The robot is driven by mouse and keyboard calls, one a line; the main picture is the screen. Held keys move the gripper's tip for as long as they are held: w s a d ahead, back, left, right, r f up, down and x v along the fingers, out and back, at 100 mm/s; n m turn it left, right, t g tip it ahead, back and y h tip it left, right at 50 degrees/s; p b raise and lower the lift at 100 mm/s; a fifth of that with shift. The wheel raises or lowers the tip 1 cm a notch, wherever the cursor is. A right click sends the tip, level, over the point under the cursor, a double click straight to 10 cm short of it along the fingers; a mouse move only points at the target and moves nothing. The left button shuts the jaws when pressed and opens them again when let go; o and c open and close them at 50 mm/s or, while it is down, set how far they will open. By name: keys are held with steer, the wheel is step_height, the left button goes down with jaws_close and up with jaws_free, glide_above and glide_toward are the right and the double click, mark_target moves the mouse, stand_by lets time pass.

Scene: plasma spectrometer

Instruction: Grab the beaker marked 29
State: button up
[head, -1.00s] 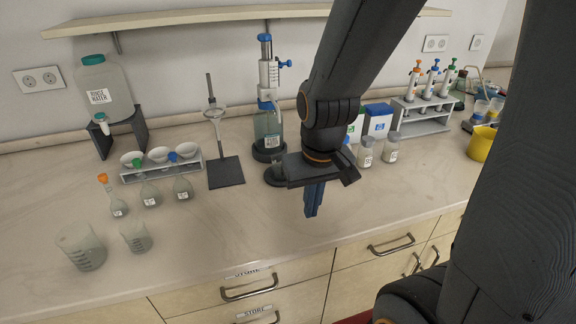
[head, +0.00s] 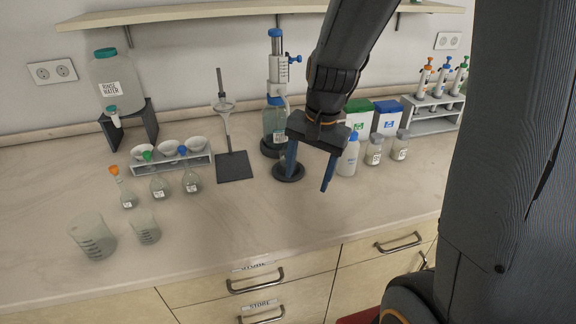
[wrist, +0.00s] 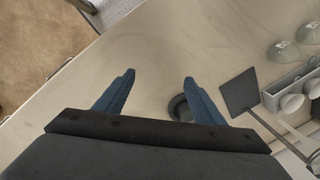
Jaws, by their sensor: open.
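Two clear beakers stand at the left front of the bench in the head view: a larger one (head: 92,237) and a smaller one (head: 146,226) just to its right. Both have dark markings on the side, but I cannot read a 29 on either. My gripper (head: 307,184) is open and empty, with its two blue fingers pointing down over the bench, well to the right of both beakers. In the wrist view my gripper (wrist: 160,78) shows its fingers spread with nothing between them. Neither beaker shows in the wrist view.
Several stoppered flasks (head: 158,187) stand behind the beakers, before a rack of white bowls (head: 194,162). A black-based stand (head: 235,168) and a round dark base (head: 288,173) lie between them and my gripper. Bottles (head: 347,160) stand to the right. The front middle bench is clear.

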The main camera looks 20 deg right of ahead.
steer(key=w+m+y, duration=0.1)
steer(key=w+m, duration=0.3)
steer(key=w, duration=0.1)
steer(key=w+d+m+y, duration=0.1)
steer(key=w+m, duration=0.4)
steer(key=w+d+m+y, duration=0.1)
steer(key=w+m, duration=0.4)
steer(key=shift+w+r+t, duration=0.15)
steer(key=shift+r+t, duration=0.15)
steer(key=shift+r, duration=0.1)
steer(key=shift+p+x, duration=1.5)
steer(key=shift+x, duration=2)
steer(key=shift+w+d, duration=0.1)
steer(key=shift+d, duration=0.05)
steer(key=c, duration=1.3)
steer(key=shift+r, duration=0.1)
